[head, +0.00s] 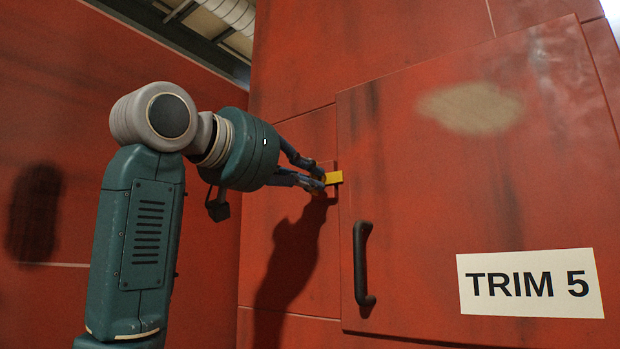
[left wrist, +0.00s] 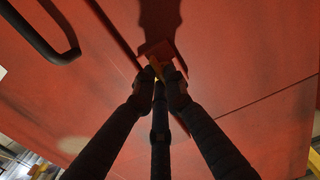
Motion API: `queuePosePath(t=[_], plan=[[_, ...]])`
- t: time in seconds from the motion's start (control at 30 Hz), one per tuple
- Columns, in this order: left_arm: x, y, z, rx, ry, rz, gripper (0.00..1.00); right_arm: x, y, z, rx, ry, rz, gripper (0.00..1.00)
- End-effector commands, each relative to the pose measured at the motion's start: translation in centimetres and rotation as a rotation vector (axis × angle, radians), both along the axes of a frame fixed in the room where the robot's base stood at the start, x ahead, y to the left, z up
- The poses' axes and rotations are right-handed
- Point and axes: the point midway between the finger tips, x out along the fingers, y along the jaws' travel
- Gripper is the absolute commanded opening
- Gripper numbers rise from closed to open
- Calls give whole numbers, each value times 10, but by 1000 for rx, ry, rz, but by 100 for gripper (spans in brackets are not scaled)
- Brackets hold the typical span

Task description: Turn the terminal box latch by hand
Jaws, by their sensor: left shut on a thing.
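Much of the latch is hidden by the fingers. My right gripper is in neither view.
A black door handle (head: 361,264) stands out below and right of the latch; it also shows in the left wrist view (left wrist: 40,35). A white "TRIM 5" label (head: 530,284) is on the door. A red wall (head: 60,180) stands to the left.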

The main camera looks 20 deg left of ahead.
Motion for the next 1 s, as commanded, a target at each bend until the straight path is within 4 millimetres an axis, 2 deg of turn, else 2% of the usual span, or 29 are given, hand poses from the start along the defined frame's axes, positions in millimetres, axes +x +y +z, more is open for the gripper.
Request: queuePosePath(t=[0.3, 0.33, 0.4, 0.77, 0.87, 1.0], plan=[[-2, 0, 1, 2, -4, 0, 0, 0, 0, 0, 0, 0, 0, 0], [-2, 0, 2, 1, -4, 0, 16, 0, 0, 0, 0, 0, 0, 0], [-2, 1, 2, 1, -4, 0, 30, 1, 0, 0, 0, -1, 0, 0], [-4, 2, 2, -2, -5, 1, 30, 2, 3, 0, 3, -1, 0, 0], [-15, 6, 3, -1, -7, 2, 30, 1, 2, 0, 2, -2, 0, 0], [-41, 16, 3, -1, -9, 2, 30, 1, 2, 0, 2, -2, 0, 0]])
